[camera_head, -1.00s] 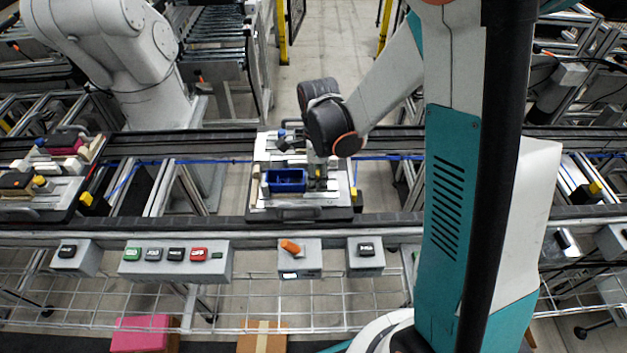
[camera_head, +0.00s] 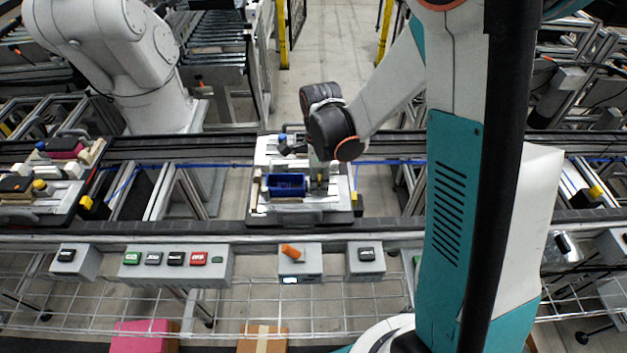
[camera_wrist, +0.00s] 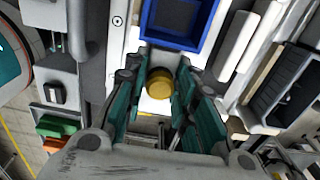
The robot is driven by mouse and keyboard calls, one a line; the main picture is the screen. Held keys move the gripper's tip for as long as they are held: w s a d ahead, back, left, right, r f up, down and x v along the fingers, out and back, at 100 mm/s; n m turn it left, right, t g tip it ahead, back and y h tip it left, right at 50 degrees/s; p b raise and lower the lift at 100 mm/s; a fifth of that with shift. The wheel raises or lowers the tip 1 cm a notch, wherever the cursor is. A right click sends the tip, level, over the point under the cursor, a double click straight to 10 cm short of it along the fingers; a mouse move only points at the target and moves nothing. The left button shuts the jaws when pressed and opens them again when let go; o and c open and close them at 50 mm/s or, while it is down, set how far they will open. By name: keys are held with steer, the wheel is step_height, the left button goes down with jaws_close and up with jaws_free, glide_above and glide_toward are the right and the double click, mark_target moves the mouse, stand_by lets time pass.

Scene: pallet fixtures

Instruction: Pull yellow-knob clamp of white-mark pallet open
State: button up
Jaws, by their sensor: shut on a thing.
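The middle pallet (camera_head: 340,198) has a light top and stands on the conveyor in the head view. I cannot make out its white mark clearly. A yellow round knob (camera_wrist: 159,84) shows in the wrist view between the green-lined fingers of my gripper (camera_wrist: 162,72). The fingers are closed around it from both sides. In the head view my gripper (camera_head: 318,187) points down just right of the blue bin, and the arm hides most of the knob. The clamp body under the knob is mostly hidden.
A blue bin (camera_head: 287,179) sits on the pallet beside my gripper; its rim also shows in the wrist view (camera_wrist: 182,44). A blue-knob clamp (camera_head: 283,139) is at the pallet's back. Another pallet (camera_head: 62,212) stands at left. Button boxes (camera_head: 175,277) line the front.

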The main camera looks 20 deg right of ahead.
steer(key=shift+s+d, duration=0.2)
steer(key=shift+d, duration=0.4)
steer(key=shift+s+d, duration=0.2)
steer(key=shift+d, duration=0.35)
steer(key=o, duration=0.8)
steer(key=shift+r+p, duration=2.5)
steer(key=shift+r, duration=1.5)
